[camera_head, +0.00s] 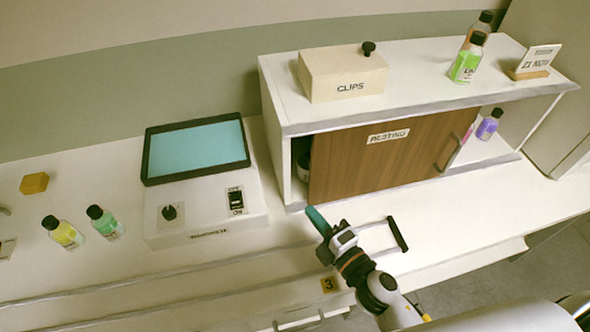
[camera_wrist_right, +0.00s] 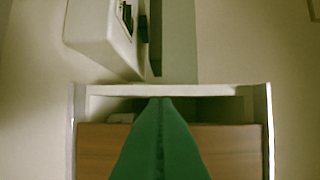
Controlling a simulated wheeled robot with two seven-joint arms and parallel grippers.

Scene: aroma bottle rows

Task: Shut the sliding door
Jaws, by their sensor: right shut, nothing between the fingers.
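The brown wooden sliding door (camera_head: 385,155) stands upright in the front of the white cabinet (camera_head: 272,100). It has a grey handle (camera_head: 447,152) near its right edge and a "RESTING" label. A narrow dark gap shows at its left, and a wider opening shows at its right. My right gripper (camera_head: 316,216), with teal fingers, is shut and empty in front of the door's lower left corner. In the right wrist view its fingers (camera_wrist_right: 160,110) cover the middle of the door (camera_wrist_right: 95,150). I cannot tell whether they touch it. My left gripper is not in view.
A purple bottle (camera_head: 488,124) stands in the right opening. A CLIPS box (camera_head: 340,75), a green bottle (camera_head: 466,62) and a sign (camera_head: 538,60) stand on the cabinet top. A control box with a screen (camera_head: 197,150) is left of the cabinet. A dark bar handle (camera_head: 397,235) is near my gripper.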

